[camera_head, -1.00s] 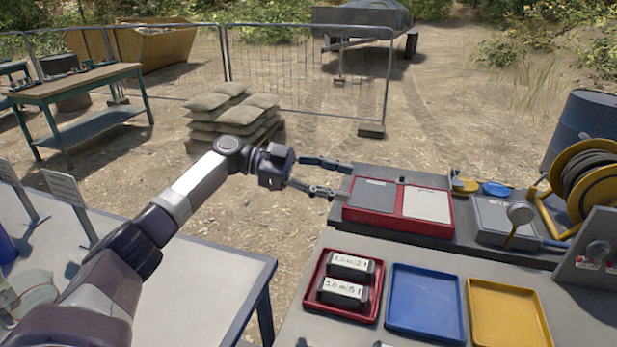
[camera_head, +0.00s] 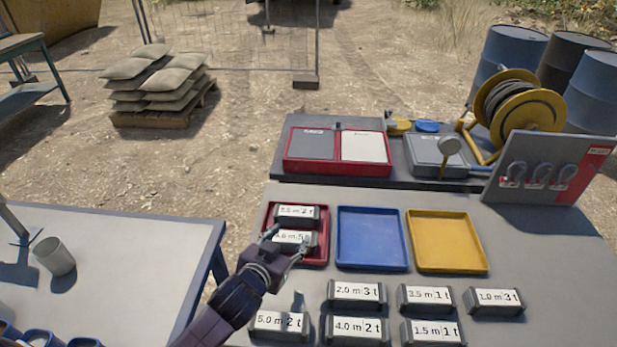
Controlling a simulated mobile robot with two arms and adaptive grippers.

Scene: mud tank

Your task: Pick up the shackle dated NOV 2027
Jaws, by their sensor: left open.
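Several shackles hang in a row on an upright grey board at the right, among them a left one (camera_head: 515,174), a middle one (camera_head: 538,176) and a right one (camera_head: 562,177). Small tags show at them, but their dates are too small to read. My left gripper (camera_head: 287,241) is open at the front of the red tray (camera_head: 325,225), far to the left of the shackles. Its fingers are on either side of the nearer labelled block (camera_head: 294,237); I cannot tell whether they touch it. My right gripper is out of view.
A blue tray (camera_head: 371,240) and a yellow tray (camera_head: 446,242) lie empty between my gripper and the board (camera_head: 505,196). Several labelled blocks (camera_head: 357,293) stand in front of them. A hose reel (camera_head: 520,110) stands behind the board.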

